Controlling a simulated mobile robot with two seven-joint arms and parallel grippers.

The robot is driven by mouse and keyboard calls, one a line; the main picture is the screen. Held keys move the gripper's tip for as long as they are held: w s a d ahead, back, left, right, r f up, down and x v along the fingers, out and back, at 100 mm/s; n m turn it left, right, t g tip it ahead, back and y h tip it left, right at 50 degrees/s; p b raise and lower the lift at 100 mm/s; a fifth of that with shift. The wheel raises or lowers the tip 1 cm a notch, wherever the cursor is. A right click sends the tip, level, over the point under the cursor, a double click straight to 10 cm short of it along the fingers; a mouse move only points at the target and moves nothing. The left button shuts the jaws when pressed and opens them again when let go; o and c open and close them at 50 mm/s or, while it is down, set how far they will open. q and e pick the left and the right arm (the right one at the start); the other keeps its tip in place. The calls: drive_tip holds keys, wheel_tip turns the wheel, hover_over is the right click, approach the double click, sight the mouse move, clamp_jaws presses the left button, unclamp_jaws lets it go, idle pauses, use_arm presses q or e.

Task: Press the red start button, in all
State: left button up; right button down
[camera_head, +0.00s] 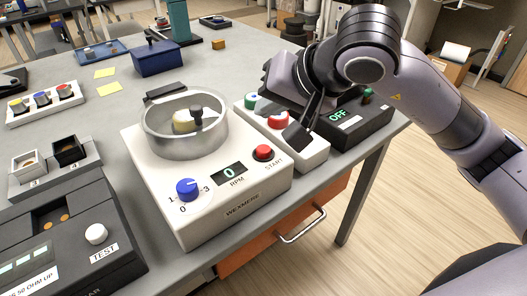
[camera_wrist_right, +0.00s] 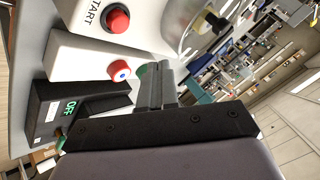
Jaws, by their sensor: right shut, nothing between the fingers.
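The red START button (camera_head: 263,153) sits on the front right of a white machine (camera_head: 240,193) marked WEXMERE. It also shows in the right wrist view (camera_wrist_right: 115,21). The machine's RPM display (camera_head: 229,172) reads 0, and a blue knob (camera_head: 187,188) is at its front left. My right gripper (camera_head: 295,136) is shut and empty, to the right of the START button and apart from it, over a white button box (camera_head: 308,153). Its fingers (camera_wrist_right: 156,68) also show in the wrist view. My left gripper is out of view.
The white box carries another red button (camera_head: 278,121) and a green one (camera_head: 251,100), close to my right fingers. A dark box reading OFF (camera_head: 352,127) stands right of it. A dark TEST unit (camera_head: 75,250) is at the front left. A round grey bowl (camera_head: 184,140) tops the machine.

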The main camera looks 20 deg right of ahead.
drive_tip(key=b, duration=0.2)
hover_over(268, 151)
wheel_tip(268, 151, down, 4)
drive_tip(key=shift+f, duration=0.1)
drive_tip(key=shift+f+b, duration=0.5)
drive_tip(key=shift+b, duration=0.3)
drive_tip(key=shift+f, duration=0.1)
idle(1.2)
drive_tip(key=shift+f+b, duration=0.35)
drive_tip(key=shift+b, duration=0.35)
